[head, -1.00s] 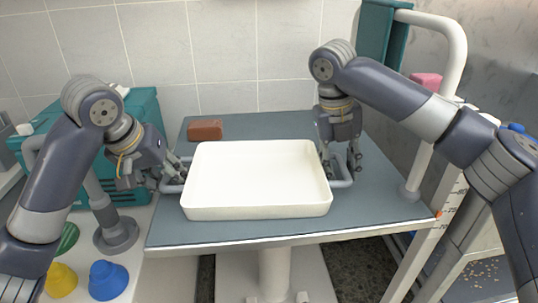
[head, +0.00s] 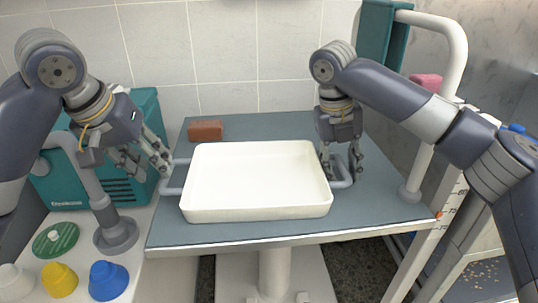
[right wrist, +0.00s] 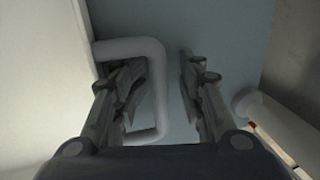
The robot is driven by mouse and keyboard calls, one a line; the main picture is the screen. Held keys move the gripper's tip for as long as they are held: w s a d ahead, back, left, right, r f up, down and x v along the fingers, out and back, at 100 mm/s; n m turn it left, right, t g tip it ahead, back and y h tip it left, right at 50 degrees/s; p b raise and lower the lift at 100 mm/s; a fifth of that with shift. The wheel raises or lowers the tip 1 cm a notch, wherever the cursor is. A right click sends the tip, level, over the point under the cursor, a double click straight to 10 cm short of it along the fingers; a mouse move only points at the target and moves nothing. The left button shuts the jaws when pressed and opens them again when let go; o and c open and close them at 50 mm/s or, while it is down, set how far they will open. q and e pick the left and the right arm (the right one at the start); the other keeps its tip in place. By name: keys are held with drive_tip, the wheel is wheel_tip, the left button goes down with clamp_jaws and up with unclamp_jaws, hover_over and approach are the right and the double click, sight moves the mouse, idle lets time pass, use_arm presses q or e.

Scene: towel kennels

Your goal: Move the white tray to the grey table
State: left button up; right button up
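The white tray (head: 256,212) is an empty, shallow rectangle lying flat on a blue-grey tabletop (head: 230,232), with a grey loop handle at each end. My left gripper (head: 150,168) is open and empty, above and left of the left handle (head: 174,182). My right gripper (head: 341,167) is open at the right handle (head: 343,184). In the right wrist view, the handle's outer bar (right wrist: 158,90) lies between the spread fingers of the right gripper (right wrist: 165,75), with a gap to the right finger.
A brown brick-like block (head: 206,130) lies behind the tray. A teal case (head: 70,185), a grey post and colored cups (head: 108,280) crowd the left counter. A white tubular frame (head: 432,150) stands close on the right. The tabletop's front strip is clear.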

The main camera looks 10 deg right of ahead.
drive_tip(key=shift+d+f, duration=0.15)
use_arm(q)
drive_tip(key=shift+d+r, duration=0.1)
drive_tip(key=shift+r, duration=0.05)
use_arm(e)
drive_tip(key=shift+w+r, duration=0.15)
drive_tip(key=shift+r, duration=0.45)
drive_tip(key=v, duration=0.7)
drive_tip(key=shift+a, duration=0.2)
use_arm(q)
drive_tip(key=shift+r, duration=0.1)
use_arm(e)
drive_tip(key=shift+r, duration=0.15)
